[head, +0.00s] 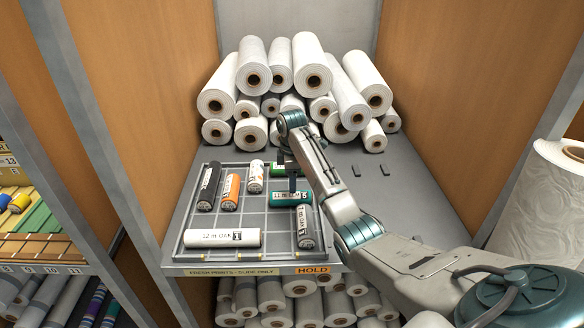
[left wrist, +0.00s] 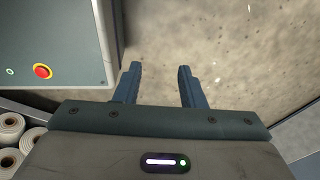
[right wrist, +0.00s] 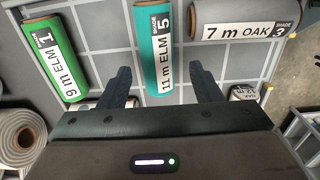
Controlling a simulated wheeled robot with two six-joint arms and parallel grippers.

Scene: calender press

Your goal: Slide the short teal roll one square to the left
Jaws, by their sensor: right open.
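The short teal roll (head: 283,199), labelled 11 m ELM, shade 5, lies crosswise on the gridded tray (head: 178,246). In the right wrist view the teal roll (right wrist: 153,40) points between the fingers of my right gripper (right wrist: 160,72). This gripper (head: 292,183) is open, with its fingertips on either side of the roll's near part in that view. I cannot tell whether they touch it. My left gripper (left wrist: 158,69) is open and empty, above a bare speckled floor, away from the tray.
A green roll (head: 277,170) lies behind the teal roll, a grey roll (head: 305,232) in front. Black (head: 208,187), orange (head: 230,193) and patterned (head: 256,178) rolls lie left; a white roll (head: 210,238) lies front left. Bare tray squares show just left of the teal roll.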

